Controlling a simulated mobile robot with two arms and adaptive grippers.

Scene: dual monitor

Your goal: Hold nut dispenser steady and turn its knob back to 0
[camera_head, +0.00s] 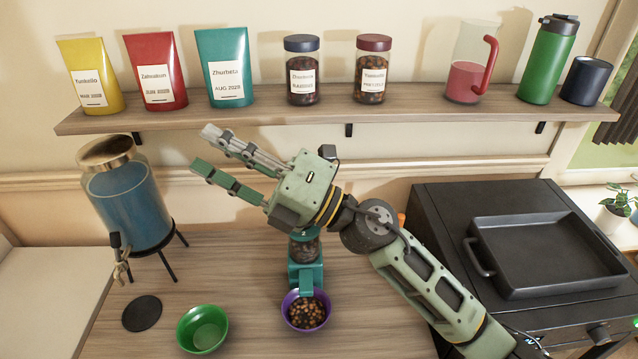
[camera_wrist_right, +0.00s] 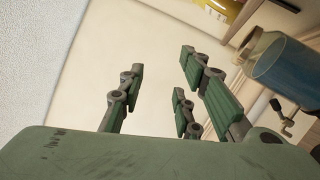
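The teal nut dispenser (camera_head: 305,265) stands on the wooden counter in the head view. Its upper part is hidden behind my right gripper, and I cannot make out its knob. A purple bowl (camera_head: 289,317) with nuts in it sits under its spout. My right gripper (camera_head: 216,158) is above and to the left of the dispenser, fingers pointing left, open and empty. In the right wrist view its fingers (camera_wrist_right: 165,95) are spread apart with nothing between them. My left gripper is not in view.
A blue drink dispenser (camera_head: 130,205) on a black stand is at left. A green bowl (camera_head: 202,329) and a black coaster (camera_head: 142,313) lie on the counter. A shelf (camera_head: 270,115) with bags and jars runs above my gripper. A black grill with a tray (camera_head: 545,255) is at right.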

